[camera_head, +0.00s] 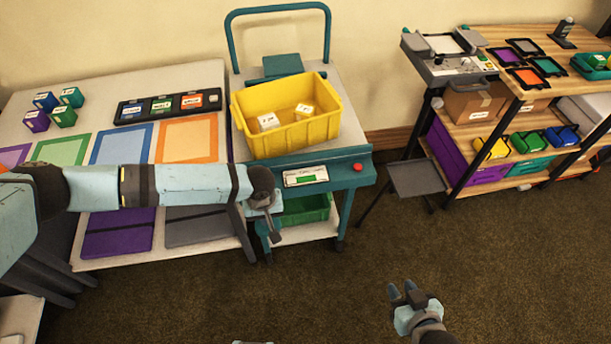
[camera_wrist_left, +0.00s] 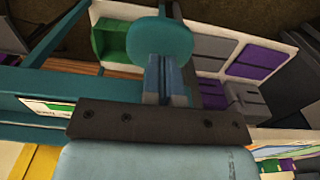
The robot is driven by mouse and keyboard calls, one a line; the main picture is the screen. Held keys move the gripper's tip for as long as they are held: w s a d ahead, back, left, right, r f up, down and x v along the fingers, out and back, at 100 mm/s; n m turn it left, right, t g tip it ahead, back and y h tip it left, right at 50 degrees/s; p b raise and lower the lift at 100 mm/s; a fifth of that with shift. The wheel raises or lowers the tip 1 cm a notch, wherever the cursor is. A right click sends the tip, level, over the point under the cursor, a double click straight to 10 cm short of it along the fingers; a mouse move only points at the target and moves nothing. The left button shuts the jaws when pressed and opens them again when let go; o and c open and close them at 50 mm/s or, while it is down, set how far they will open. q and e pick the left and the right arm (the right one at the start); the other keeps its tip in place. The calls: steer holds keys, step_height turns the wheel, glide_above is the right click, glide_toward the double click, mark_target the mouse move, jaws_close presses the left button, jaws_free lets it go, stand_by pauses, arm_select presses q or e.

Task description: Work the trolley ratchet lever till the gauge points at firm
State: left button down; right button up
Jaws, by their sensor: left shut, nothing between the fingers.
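The teal trolley (camera_head: 345,210) stands in the middle of the head view. On its front is a white gauge panel (camera_head: 305,176) with a green patch; its pointer and lettering are too small to read. My left gripper (camera_head: 273,236) is shut and empty, pointing down in front of the trolley's left front side. In the left wrist view a teal rounded piece (camera_wrist_left: 160,40), perhaps the ratchet lever's end, lies at the closed fingertips (camera_wrist_left: 165,82); I cannot tell whether they touch. My right gripper (camera_head: 402,290) is open and empty over the carpet.
A yellow crate (camera_head: 255,135) with two white-labelled blocks sits on the trolley, and a red button (camera_head: 358,167) is at its front right. A green bin (camera_head: 318,206) is below. A table (camera_head: 88,137) with coloured mats adjoins left; a shelf unit (camera_head: 520,104) stands right. Front carpet is clear.

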arm_select(q)
steer(key=shift+f+b, duration=0.9)
steer(key=shift+f, duration=1.9)
step_height(320, 180, up, 9)
steer(key=p, duration=0.9)
steer(key=shift+f, duration=0.1)
steer(key=shift+r+p, duration=0.25)
steer(key=shift+p, duration=0.1)
steer(key=shift+f, duration=0.1)
